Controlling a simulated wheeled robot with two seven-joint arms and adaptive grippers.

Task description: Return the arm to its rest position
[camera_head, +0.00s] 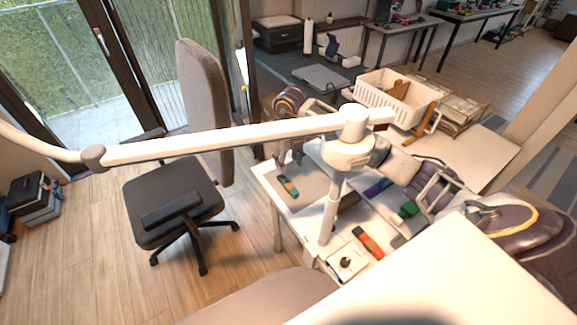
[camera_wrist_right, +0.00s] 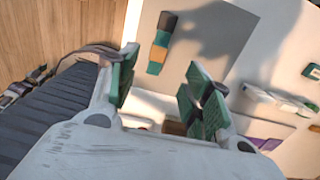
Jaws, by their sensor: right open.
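My right gripper (camera_head: 416,198) is above the right part of the white work table in the head view, with its arm (camera_head: 505,226) coming in from the right. In the right wrist view the gripper (camera_wrist_right: 164,88) shows two green-padded fingers spread apart, with nothing held between them. A teal and orange block (camera_wrist_right: 159,46) lies beyond the fingers on a grey mat (camera_wrist_right: 208,42), apart from them. This block shows in the head view (camera_head: 288,187) near the table's left side. I see no left gripper.
A white jointed boom (camera_head: 230,138) crosses the head view above the table. An orange and dark block (camera_head: 368,242) and a purple piece (camera_head: 378,187) lie on the table. A white basket (camera_head: 397,100) stands behind. An office chair (camera_head: 172,205) stands at the left.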

